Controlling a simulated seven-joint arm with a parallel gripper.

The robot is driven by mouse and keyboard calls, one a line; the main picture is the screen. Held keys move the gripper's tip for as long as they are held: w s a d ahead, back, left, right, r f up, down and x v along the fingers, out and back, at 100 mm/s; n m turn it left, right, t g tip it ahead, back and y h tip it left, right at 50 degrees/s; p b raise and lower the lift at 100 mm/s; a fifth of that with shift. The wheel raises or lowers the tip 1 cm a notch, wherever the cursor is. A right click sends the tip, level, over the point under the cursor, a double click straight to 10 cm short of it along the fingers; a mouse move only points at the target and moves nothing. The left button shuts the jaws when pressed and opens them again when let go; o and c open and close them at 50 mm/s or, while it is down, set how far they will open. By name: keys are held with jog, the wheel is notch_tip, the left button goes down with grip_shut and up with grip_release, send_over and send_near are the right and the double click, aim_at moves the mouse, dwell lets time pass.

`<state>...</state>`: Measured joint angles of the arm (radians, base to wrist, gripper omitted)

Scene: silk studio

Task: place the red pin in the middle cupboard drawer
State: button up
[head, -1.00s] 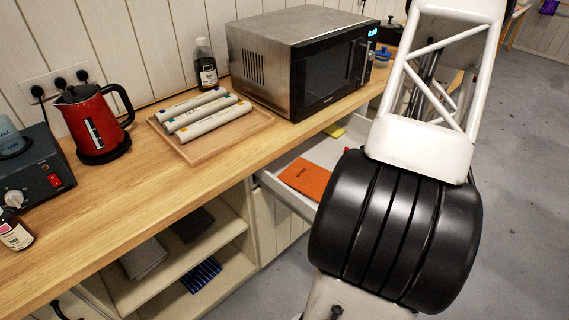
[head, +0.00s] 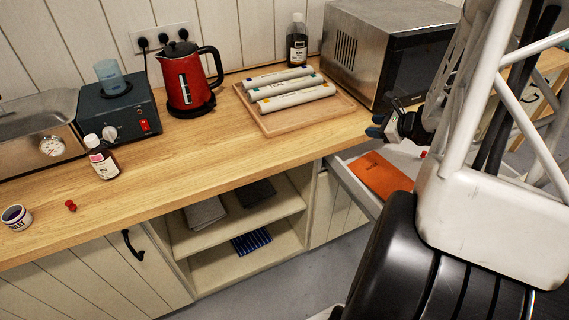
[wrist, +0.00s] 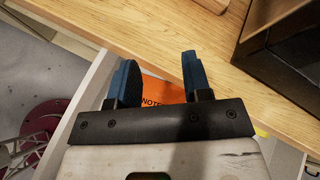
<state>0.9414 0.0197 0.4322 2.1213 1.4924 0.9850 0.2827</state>
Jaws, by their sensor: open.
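A small red pin (head: 70,205) lies on the wooden counter at the far left of the head view, beside a small jar. An open white drawer (head: 352,186) juts out below the counter in front of the microwave. It holds an orange notebook (head: 382,174), which also shows between my fingers in the wrist view (wrist: 177,97). My gripper (head: 377,127), with blue fingers, is open and empty near the counter edge by the drawer, far to the right of the pin. The wrist view shows its fingers (wrist: 158,75) apart. My arm hides part of the drawer.
The counter (head: 190,160) is clear in its front middle. Open shelves (head: 225,236) lie below.

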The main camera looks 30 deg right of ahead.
jog(key=s+a+r+n+g+y, duration=0.1)
jog(key=a+r+n+g, duration=0.35)
jog(key=a, duration=0.95)
jog(key=s+a+r+n+g+y, duration=0.1)
jog(key=s+a+r+n+g, duration=0.1)
jog(key=a+r+n, duration=0.65)
jog(key=s+a+r+n+g+h, duration=0.1)
jog(key=s+a+r+n+h, duration=0.1)
jog(key=s+a+n, duration=0.5)
jog(key=s+a+r+n+g+h, duration=0.1)
jog(key=s+a+r+n+h, duration=0.2)
jog(key=s+a+n, duration=0.4)
jog(key=s+a+h, duration=0.1)
jog(key=a, duration=0.3)
jog(key=shift+s+a+r, duration=0.15)
jog(key=shift+s+a, duration=0.05)
jog(key=shift+s, duration=0.2)
